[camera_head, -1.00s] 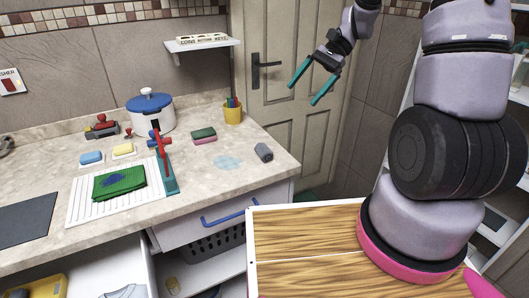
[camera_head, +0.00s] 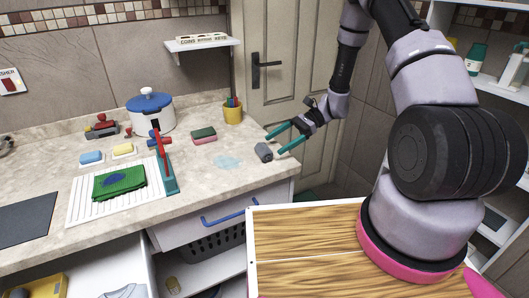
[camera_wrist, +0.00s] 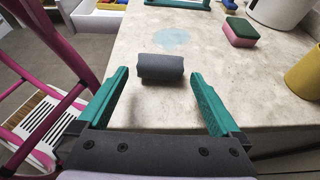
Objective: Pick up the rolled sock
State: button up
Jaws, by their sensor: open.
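The rolled sock (camera_head: 263,152) is a dark grey roll lying on the countertop near its right end. In the wrist view the sock (camera_wrist: 161,67) lies crosswise, just beyond the fingertips and between their lines. My gripper (camera_head: 272,143) has teal fingers and is beside the sock at the counter's right edge. In the wrist view my gripper (camera_wrist: 158,73) is open, with one finger on each side and nothing between them. I cannot tell whether a finger touches the sock.
A yellow cup with pens (camera_head: 233,112) and a green and pink sponge (camera_head: 203,135) stand behind the sock. A pale blue patch (camera_head: 228,162) marks the counter to its left. The counter (camera_head: 215,185) around the sock is clear.

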aim_at(264, 150)
jog(key=x, duration=0.5)
jog(key=shift+s+a+f, duration=0.15)
jog(key=shift+a, duration=0.15)
jog(key=shift+c, duration=0.3)
jog(key=c, duration=1.1)
